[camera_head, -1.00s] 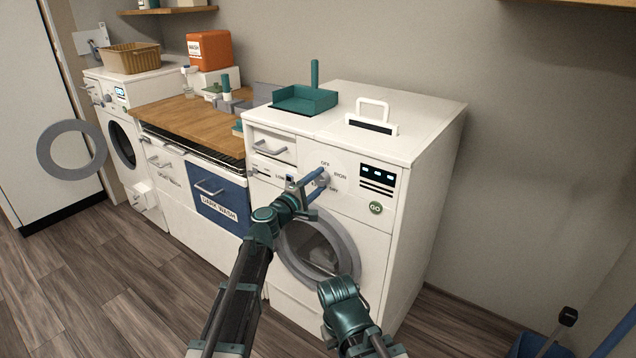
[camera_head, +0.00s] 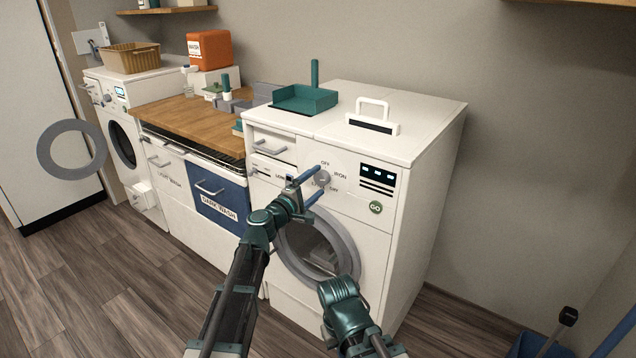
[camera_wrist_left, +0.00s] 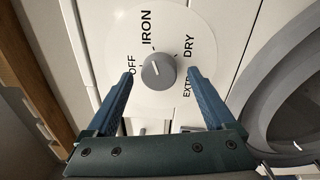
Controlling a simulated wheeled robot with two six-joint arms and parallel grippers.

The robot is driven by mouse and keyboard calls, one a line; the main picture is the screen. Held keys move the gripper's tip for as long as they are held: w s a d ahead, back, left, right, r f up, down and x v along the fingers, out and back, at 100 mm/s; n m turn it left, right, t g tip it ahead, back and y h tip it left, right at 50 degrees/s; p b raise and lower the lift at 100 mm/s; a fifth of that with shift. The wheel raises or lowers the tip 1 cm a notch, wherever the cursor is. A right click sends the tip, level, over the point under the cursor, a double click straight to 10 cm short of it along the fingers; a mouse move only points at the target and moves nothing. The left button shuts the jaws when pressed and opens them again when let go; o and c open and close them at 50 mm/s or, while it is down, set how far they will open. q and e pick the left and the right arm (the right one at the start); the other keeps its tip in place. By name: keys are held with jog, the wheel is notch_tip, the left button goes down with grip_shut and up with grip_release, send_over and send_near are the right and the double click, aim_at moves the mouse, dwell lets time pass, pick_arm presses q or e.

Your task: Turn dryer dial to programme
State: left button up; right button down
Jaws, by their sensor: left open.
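The dryer (camera_head: 415,190) is the white machine at the right, with a round glass door. Its grey round dial (camera_head: 323,178) is on the front panel, with OFF, IRON and DRY labels around it. In the left wrist view the dial (camera_wrist_left: 158,70) bears a small pale mark at its upper left, towards the side between OFF and IRON. My left gripper (camera_head: 319,180) is open in front of the dial. In the left wrist view its blue fingers (camera_wrist_left: 160,73) lie either side of the dial, with visible gaps. My right gripper is out of view.
A blue DARK WASH drawer (camera_head: 221,197) is to the left. Floor is clear at lower left.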

pick_arm(q)
jog(key=v, duration=1.2)
jog(key=shift+s, duration=0.2)
jog(key=shift+a, duration=0.1)
jog(key=s+d+f+m+g+y, duration=0.2)
jog(key=s+d+f+m+g, duration=0.1)
jog(key=s+f+m+g, duration=0.9)
jog(key=s+a+f+g+y, duration=0.2)
jog(key=s+a+f+y, duration=0.6)
jog(key=s+a+f, duration=0.3)
jog(key=s+d+r+m+p, duration=0.1)
jog(key=d+r+p, duration=0.2)
jog(key=r+p, duration=0.3)
jog(key=s+d+r+m+g+y+p, duration=0.1)
jog(key=s+d+r+p, duration=0.1)
jog(key=r+p, duration=0.5)
jog(key=s+d+r+m+p, duration=0.2)
jog(key=d+r+p, duration=0.3)
jog(key=r+p, duration=0.1)
jog(key=shift+r+y+p, duration=0.4)
jog(key=shift+r, duration=0.3)
